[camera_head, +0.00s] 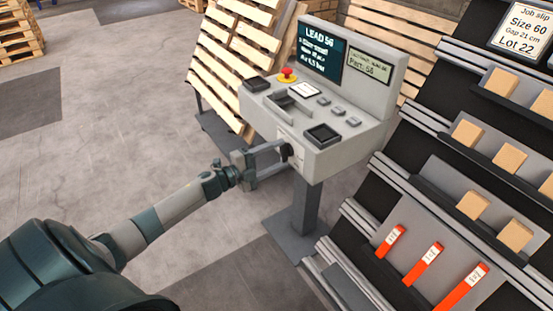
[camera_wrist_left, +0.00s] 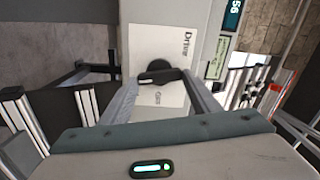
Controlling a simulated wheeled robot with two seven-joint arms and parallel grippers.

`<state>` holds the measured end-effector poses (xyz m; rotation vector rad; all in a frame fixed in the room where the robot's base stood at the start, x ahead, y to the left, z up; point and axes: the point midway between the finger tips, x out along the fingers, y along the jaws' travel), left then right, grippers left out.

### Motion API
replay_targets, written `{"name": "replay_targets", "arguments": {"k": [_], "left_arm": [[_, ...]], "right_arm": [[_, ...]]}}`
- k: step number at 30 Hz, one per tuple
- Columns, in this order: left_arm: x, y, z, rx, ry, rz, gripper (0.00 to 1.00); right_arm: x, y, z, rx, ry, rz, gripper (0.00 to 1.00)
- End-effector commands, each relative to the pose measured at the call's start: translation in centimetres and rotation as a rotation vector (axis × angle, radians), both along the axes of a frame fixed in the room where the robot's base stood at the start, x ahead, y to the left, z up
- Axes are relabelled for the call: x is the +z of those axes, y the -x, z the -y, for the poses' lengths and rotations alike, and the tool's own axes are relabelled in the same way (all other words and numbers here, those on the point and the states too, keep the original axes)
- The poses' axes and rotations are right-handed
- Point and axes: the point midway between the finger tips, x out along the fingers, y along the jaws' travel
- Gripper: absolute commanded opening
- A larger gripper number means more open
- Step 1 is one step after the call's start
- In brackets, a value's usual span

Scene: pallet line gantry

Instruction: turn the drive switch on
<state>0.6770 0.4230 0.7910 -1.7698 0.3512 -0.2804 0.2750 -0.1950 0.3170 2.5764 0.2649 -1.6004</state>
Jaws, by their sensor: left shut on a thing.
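The drive switch is a black knob (camera_head: 286,151) on the front of the grey control console (camera_head: 345,140). In the left wrist view the knob (camera_wrist_left: 160,77) sits on a white plate (camera_wrist_left: 172,48) marked "Drive", with smaller lettering below that is hard to read. The knob's long side lies roughly across the picture there. My left gripper (camera_head: 283,152) reaches the console's front from the left. It is shut on the knob, with one finger on each side, as the left wrist view (camera_wrist_left: 160,82) shows. My right gripper is not in view.
The console top carries a red stop button (camera_head: 288,74), dark pads and a lit screen (camera_head: 320,50). A sloped rack (camera_head: 420,175) with wooden blocks and orange labelled pieces stands close on the right. Wooden pallets (camera_head: 235,60) lean behind. Open floor (camera_head: 120,100) lies left.

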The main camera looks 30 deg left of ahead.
Motion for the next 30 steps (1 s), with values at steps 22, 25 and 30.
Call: {"name": "replay_targets", "arguments": {"k": [22,25,30], "left_arm": [[-0.2,0.0,0.0,-0.001,-0.226,0.092,0.34],[-0.2,0.1,0.0,-0.001,-0.226,0.092,0.34],[-0.2,0.1,0.0,-0.001,-0.225,0.091,0.75]], "right_arm": [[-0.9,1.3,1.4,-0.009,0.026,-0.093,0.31],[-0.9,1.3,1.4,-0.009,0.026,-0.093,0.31],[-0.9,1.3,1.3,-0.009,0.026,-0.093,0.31]]}}
